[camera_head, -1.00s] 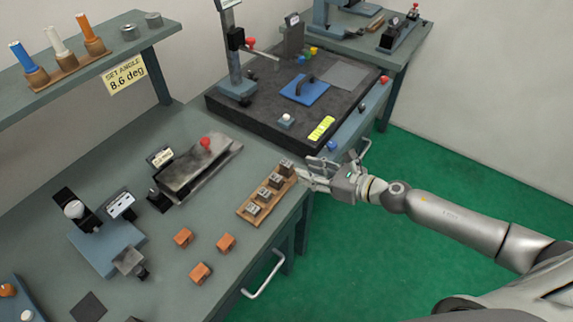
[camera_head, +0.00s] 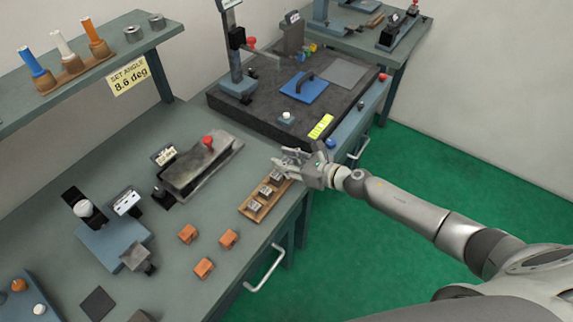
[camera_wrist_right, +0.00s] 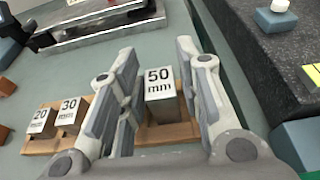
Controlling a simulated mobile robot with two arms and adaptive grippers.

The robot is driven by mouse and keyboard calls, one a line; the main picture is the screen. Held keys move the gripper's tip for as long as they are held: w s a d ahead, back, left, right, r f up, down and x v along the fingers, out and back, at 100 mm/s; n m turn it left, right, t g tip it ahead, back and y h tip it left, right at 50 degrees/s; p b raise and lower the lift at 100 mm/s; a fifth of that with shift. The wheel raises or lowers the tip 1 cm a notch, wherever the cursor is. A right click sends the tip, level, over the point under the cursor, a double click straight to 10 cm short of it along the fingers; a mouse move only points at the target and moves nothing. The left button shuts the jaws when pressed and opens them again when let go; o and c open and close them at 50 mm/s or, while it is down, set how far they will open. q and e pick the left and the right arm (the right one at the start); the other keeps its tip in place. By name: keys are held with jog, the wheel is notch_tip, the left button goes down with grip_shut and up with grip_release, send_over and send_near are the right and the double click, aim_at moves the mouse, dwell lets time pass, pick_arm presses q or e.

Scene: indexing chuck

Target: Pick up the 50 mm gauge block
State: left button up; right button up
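The 50 mm gauge block (camera_wrist_right: 160,88) is a grey block marked "50 mm". It stands upright in a wooden rack (camera_wrist_right: 168,135). My right gripper (camera_wrist_right: 160,70) is open, with one finger on each side of this block in the right wrist view. Narrow gaps show beside the block. In the head view my right gripper (camera_head: 284,160) is over the rack's far end and hides the 50 mm block. The 20 mm block (camera_wrist_right: 40,121) and 30 mm block (camera_wrist_right: 70,114) stand to the left in the rack. My left gripper does not show.
Several orange blocks (camera_head: 228,238) lie on the bench left of the rack. A grey fixture with a red knob (camera_head: 207,141) lies beyond them. A black granite plate (camera_head: 245,118) stands behind my right gripper. The bench's right edge is close to the rack.

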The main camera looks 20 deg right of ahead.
jog(key=shift+c, duration=0.5)
grip_shut()
jog(key=shift+r, duration=0.1)
